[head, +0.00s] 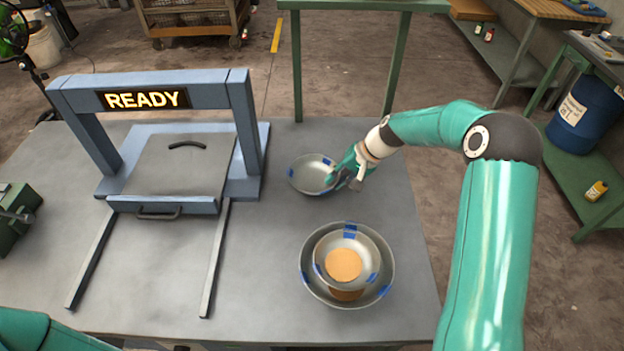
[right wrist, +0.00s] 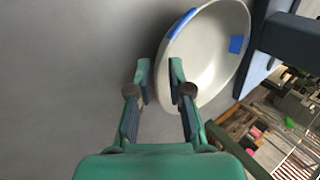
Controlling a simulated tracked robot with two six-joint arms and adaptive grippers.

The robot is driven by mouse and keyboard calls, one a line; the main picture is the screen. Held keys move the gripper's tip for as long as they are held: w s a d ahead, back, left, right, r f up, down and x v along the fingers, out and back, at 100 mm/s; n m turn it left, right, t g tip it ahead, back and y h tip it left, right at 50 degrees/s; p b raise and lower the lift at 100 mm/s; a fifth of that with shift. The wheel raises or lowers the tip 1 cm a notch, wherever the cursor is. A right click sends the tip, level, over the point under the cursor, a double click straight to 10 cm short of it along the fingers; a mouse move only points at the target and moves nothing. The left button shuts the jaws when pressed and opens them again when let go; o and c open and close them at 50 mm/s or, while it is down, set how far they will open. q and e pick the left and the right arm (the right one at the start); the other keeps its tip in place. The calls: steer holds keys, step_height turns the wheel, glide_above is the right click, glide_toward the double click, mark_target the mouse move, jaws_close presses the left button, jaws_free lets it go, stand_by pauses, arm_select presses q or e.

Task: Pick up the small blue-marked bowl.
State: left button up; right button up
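A metal bowl with blue marks on its rim (head: 306,176) stands on the table behind the nested bowls. My right gripper (head: 336,181) is at its right rim. In the right wrist view the bowl (right wrist: 212,62) lies to the right of centre. The fingers of the gripper (right wrist: 160,82) are apart; the near rim seems to pass between them, with one finger over the inside. I cannot tell whether they touch the wall. Another blue-marked bowl (head: 371,256) sits inside a larger blue-marked bowl (head: 308,284), with an orange disc (head: 344,265) in it. My left gripper is out of view.
A blue-grey press frame (head: 70,97) with a "READY" sign and a closed lid (head: 180,165) stands at the left. Two rails (head: 215,260) run forward from it. A green vise-like tool (head: 15,215) is at the left edge. The table's front middle is clear.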

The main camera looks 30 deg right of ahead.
jaws_close()
steer(key=shift+r, duration=0.1)
step_height(320, 180, up, 20)
stand_by(0.7)
